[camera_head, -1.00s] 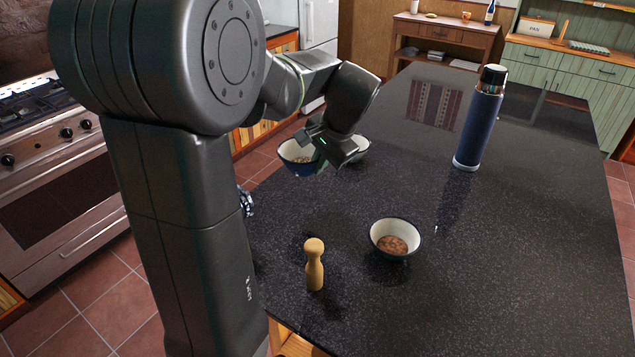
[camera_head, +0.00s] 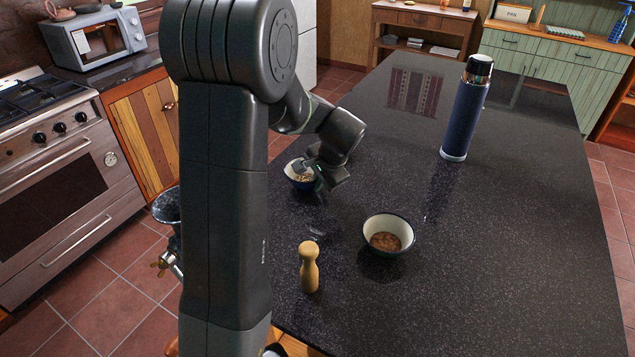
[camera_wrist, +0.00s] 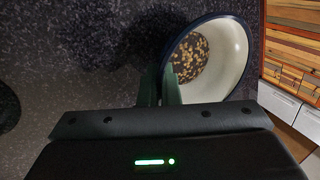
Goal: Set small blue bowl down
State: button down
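The small blue bowl (camera_head: 291,180) has a dark blue outside, a pale inside and yellow-brown bits in it. It is at the left edge area of the dark counter (camera_head: 500,250) in the head view, partly hidden by my gripper (camera_head: 318,178). In the wrist view the bowl (camera_wrist: 236,60) fills the upper right, and my gripper's fingers (camera_wrist: 163,88) are close together with the bowl's near rim between them. The bowl looks slightly tilted. I cannot tell whether its base touches the counter.
A second bowl (camera_head: 404,231) with brown contents stands on the counter, right of a wooden pepper-mill-like piece (camera_head: 310,268). A tall blue flask (camera_head: 464,115) stands further back. The counter between flask and front bowl is clear. A stove (camera_head: 60,170) is at left.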

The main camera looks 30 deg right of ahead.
jog(key=shift+f, duration=0.3)
jog(key=c, duration=1.6)
grip_release()
jog(key=shift+c, duration=0.2)
jog(key=shift+s+r, duration=0.1)
jog(key=shift+r, duration=0.35)
jog(key=v, duration=1.1)
jog(key=shift+s+r+b, duration=0.15)
jog(key=shift+r+b, duration=0.05)
jog(key=shift+b, duration=0.2)
